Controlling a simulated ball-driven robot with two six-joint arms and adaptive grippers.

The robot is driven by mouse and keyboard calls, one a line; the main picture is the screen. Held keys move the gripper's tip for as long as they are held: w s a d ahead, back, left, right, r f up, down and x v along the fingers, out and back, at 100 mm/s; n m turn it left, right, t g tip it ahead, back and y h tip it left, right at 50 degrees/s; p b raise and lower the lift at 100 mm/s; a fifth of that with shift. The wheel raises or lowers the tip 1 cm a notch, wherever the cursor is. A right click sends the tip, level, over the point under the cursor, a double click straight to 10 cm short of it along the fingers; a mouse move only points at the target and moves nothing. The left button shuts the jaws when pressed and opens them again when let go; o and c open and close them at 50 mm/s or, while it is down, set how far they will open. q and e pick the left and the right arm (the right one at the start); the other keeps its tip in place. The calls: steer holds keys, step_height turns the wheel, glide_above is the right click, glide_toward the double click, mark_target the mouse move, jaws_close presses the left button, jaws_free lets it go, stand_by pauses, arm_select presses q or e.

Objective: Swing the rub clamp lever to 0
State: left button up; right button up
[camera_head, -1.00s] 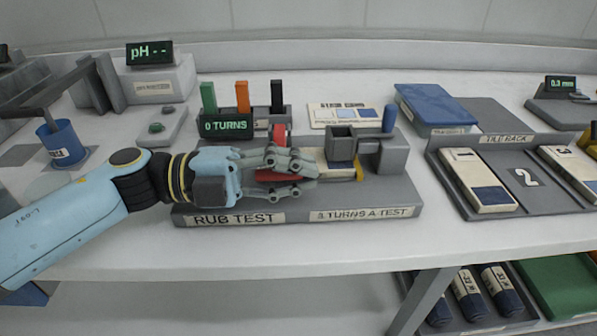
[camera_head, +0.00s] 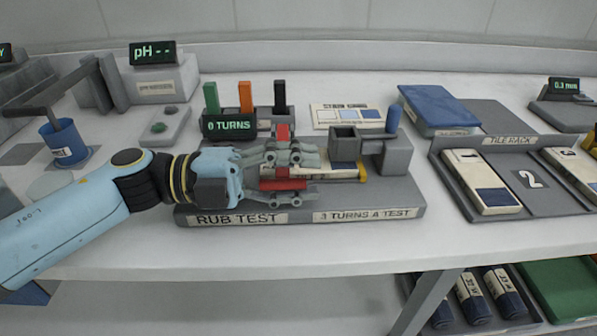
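My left gripper (camera_head: 300,174) is over the rub test stand (camera_head: 400,195), its fingers spread apart, one toward the back and one toward the front. A red lever part (camera_head: 283,184) lies between them, close to the front finger; I cannot tell if they touch. Another red piece (camera_head: 283,132) stands up behind the back finger; the link between the two red parts is hidden by the gripper. A cream tile (camera_head: 335,172) lies just right of the lever. No 0 mark for the lever is readable. My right gripper is out of view.
A grey post with a square cup (camera_head: 345,143) stands right of the gripper. The "0 TURNS" display (camera_head: 229,126) and green, orange and black uprights (camera_head: 245,97) stand behind. The tile rack (camera_head: 530,205) is at the right.

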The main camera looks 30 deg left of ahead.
arm_select(q)
step_height(320, 180, up, 10)
stand_by(0.5)
stand_by(0.3)
